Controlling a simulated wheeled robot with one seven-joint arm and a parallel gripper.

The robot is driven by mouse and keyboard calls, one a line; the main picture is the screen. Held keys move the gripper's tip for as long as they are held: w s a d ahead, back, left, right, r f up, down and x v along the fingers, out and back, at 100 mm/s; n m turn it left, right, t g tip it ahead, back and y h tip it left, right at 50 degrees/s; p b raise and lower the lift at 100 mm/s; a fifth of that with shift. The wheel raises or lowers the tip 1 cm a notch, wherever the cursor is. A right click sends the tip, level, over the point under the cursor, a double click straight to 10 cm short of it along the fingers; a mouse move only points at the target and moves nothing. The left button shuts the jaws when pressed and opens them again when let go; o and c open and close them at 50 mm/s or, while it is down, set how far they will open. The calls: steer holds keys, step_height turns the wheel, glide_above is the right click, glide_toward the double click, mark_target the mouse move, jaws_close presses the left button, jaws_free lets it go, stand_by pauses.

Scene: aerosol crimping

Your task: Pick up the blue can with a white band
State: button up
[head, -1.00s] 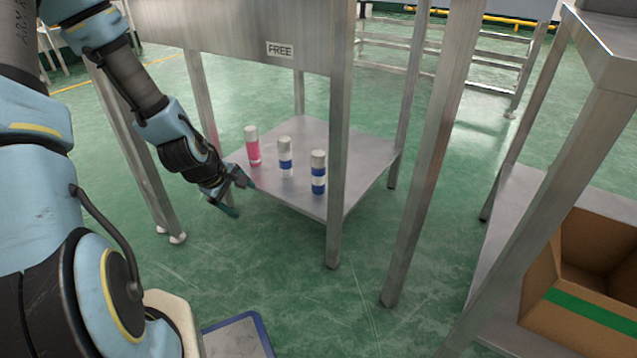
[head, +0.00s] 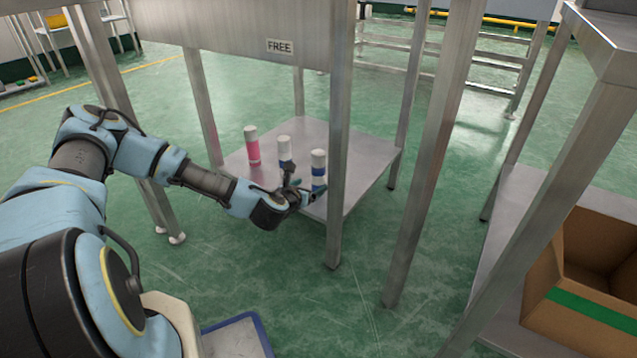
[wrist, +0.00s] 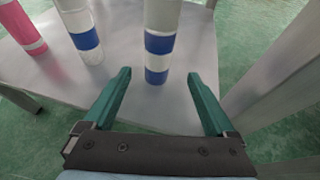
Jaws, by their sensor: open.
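The blue can with a white band (head: 318,170) stands upright on the lower metal shelf (head: 366,162), rightmost of three cans, and has a white top. My gripper partly hides its lower part in the head view. In the wrist view the can (wrist: 158,62) shows two blue stripes around a white band; its top is cut off. My gripper (wrist: 158,75) is open, with its green fingers pointing at the can. The can's base lies just beyond the fingertips, in line with the gap. My gripper also shows in the head view (head: 305,190) at the shelf's front edge.
A white can with a blue band (head: 284,150) stands just left, and a pink can (head: 252,147) farther left. A table leg (head: 338,180) rises close on the right. The table's upper body (head: 230,30) hangs above. A cardboard box (head: 590,270) sits at right.

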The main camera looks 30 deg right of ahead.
mark_target(316, 179)
steer(key=x, duration=0.2)
steer(key=shift+w+d+f+b, duration=0.15)
steer(key=shift+f+b, duration=0.05)
steer(key=shift+b, duration=0.1)
steer(key=shift+w+r+b+x, duration=0.15)
steer(key=shift+b+x, duration=0.3)
steer(key=shift+x, duration=0.5)
steer(key=shift+r+b+x, duration=0.15)
steer(key=shift+b+x, duration=0.25)
steer(key=shift+x, duration=0.55)
steer(key=shift+w+r+b+x, duration=0.15)
steer(key=shift+b+x, duration=0.3)
steer(key=shift+x, duration=0.5)
steer(key=shift+c, duration=0.3)
jaws_close()
